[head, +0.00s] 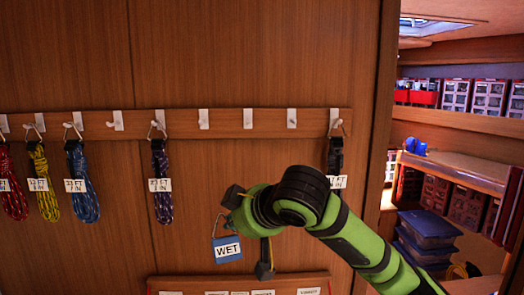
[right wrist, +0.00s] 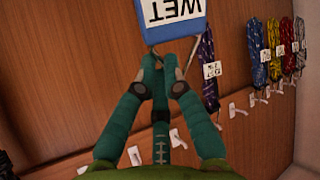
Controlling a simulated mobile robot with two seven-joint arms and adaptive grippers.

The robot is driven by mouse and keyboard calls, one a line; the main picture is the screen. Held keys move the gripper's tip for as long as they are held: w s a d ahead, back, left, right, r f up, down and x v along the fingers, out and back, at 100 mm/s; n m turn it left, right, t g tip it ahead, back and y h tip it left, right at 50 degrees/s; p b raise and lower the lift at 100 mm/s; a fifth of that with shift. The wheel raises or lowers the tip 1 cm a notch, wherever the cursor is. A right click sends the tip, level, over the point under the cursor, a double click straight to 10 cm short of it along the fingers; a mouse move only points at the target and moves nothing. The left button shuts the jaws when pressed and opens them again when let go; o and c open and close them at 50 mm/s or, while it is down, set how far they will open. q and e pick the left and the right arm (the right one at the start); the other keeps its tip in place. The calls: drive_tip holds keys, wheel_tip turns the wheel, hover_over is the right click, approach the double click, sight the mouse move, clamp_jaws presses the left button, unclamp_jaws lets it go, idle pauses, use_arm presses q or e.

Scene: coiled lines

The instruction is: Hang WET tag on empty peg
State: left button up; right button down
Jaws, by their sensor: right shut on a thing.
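The blue and white WET tag (head: 227,249) hangs by a thin wire loop just left of my right gripper (head: 240,215), below the peg rail (head: 180,123). In the right wrist view the WET tag (right wrist: 172,18) appears upside down at the top, at the tips of my right gripper (right wrist: 160,68), which is shut on it. Bare pegs on the rail include one left of the purple coil (head: 118,120) and three to its right, the nearest peg (head: 203,118), the middle peg (head: 248,119) and the far peg (head: 291,118). My left gripper is out of view.
Red (head: 12,188), yellow (head: 42,182), blue (head: 82,185), purple (head: 162,180) and black (head: 335,155) line coils hang from the rail with labels. A labelled wooden ledge (head: 240,283) lies below. Shelves with bins (head: 425,235) stand at right. The wall below the three right-hand bare pegs holds no coils.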

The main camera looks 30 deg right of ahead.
drive_tip(key=d+r+t+p, duration=0.1)
drive_tip(key=d+r+t, duration=0.2)
drive_tip(key=r, duration=0.6)
drive_tip(key=d+r+t+p, duration=0.1)
drive_tip(key=d+r+t, duration=0.2)
drive_tip(key=r, duration=0.6)
drive_tip(key=shift+h, duration=0.4)
drive_tip(key=w+d, duration=0.1)
drive_tip(key=w, duration=0.2)
drive_tip(key=w+d+f, duration=0.1)
drive_tip(key=w+d, duration=0.1)
drive_tip(key=w, duration=0.1)
drive_tip(key=w+d+p, duration=0.1)
drive_tip(key=w, duration=0.2)
drive_tip(key=shift+w+d+f, duration=0.2)
drive_tip(key=shift+w+f, duration=0.2)
drive_tip(key=shift+s, duration=0.35)
drive_tip(key=shift+w, duration=0.2)
drive_tip(key=c, duration=1.3)
unclamp_jaws()
drive_tip(key=shift+s, duration=0.1)
